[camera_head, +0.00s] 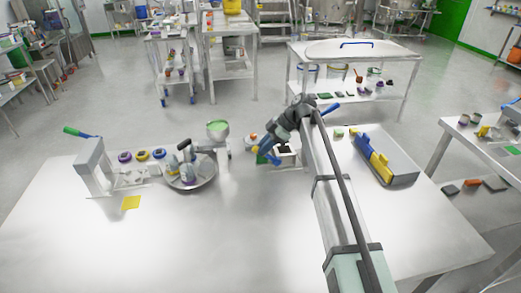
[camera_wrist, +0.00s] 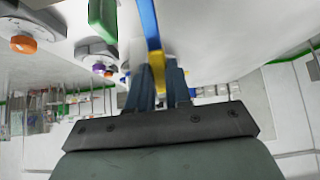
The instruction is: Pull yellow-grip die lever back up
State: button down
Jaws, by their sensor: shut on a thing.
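The die lever is a blue bar (camera_wrist: 149,22) with a yellow grip (camera_wrist: 157,62), close up in the wrist view. My gripper (camera_wrist: 161,80) has a finger on each side of the yellow grip and is shut on it. In the head view my gripper (camera_head: 266,146) is low over the table's back edge, and the yellow grip (camera_head: 255,149) shows at its tip. Part of the blue lever (camera_head: 272,158) shows beside it. My arm hides much of the die station behind it.
A grey press with a green-handled lever (camera_head: 78,132) stands at the far left. A round turntable (camera_head: 191,180) carries several small items. A grey tray (camera_head: 402,178) with blue and yellow parts lies right of my arm. The table's front left is mostly clear.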

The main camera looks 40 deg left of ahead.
jog(key=shift+w+d+r+g+y, duration=0.15)
jog(key=shift+w+d+g+y, duration=0.05)
jog(key=shift+g+y, duration=0.2)
jog(key=c, duration=1)
grip_release()
jog(key=shift+c, duration=0.2)
jog(key=v, duration=1.4)
